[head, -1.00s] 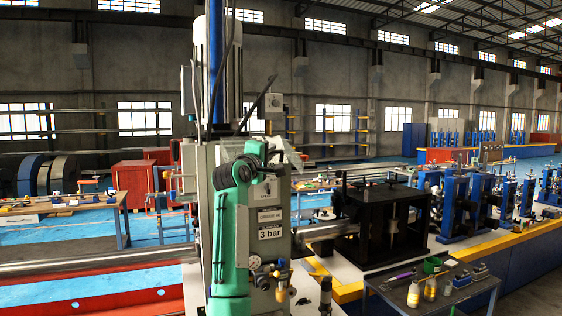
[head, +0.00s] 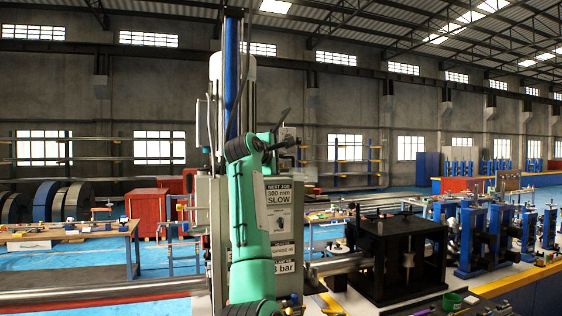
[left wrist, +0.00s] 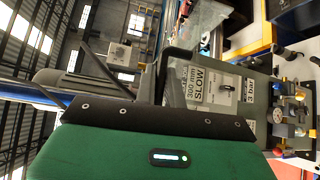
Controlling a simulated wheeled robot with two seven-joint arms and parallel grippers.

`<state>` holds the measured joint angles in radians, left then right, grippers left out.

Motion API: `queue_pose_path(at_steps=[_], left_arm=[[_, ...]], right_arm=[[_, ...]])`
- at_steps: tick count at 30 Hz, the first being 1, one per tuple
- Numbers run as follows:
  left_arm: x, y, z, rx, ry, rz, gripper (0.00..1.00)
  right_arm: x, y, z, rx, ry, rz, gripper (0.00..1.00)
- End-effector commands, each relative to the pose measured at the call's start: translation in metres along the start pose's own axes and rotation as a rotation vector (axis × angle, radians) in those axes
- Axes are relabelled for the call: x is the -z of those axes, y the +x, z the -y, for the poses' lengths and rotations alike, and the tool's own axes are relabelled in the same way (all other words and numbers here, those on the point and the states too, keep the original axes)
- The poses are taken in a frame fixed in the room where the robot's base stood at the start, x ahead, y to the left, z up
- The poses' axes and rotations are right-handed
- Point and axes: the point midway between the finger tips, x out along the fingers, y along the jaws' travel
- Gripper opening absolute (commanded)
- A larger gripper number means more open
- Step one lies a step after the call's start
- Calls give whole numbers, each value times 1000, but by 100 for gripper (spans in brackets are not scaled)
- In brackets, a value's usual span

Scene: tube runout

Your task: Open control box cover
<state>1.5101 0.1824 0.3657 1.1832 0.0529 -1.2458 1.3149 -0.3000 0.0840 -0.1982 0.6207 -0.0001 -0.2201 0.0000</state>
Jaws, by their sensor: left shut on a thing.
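The control box (head: 210,225) is a grey cabinet in the middle of the head view, partly behind my green left arm. Its front has a "NEXT JOB 300 mm SLOW" label (head: 279,196) and a "3 bar" label below. Both labels also show sideways in the left wrist view, with the box front (left wrist: 233,72). A clear, see-through cover (left wrist: 203,27) stands out at the box's upper edge in the left wrist view. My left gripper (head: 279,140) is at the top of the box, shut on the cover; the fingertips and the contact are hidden. My right gripper is not in view.
A tall post with a blue column (head: 232,75) rises behind the box, close to my arm. A metal tube (head: 340,264) runs right from the box to a black frame (head: 385,293). Gauges and yellow fittings (left wrist: 298,112) sit low on the box front.

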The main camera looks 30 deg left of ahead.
Motion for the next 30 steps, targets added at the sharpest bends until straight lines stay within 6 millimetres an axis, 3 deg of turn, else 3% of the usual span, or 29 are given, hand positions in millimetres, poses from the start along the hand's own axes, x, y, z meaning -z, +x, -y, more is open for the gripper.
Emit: queue_pose_path(at_steps=[8, 9, 11, 20, 25, 30], left_arm=[[1, 0, 0, 0, 0, -1, 0], [1, 0, 0, 0, 0, -1, 12], [1, 0, 0, 0, 0, -1, 20], [1, -1, 1, -1, 0, -1, 20], [1, -14, 3, -3, 1, -1, 20], [1, -42, 6, -4, 1, -2, 20]], right_arm=[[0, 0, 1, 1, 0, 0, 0], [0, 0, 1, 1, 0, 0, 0], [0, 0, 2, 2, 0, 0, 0], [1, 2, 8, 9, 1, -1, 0], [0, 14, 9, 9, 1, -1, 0], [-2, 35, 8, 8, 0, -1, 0]])
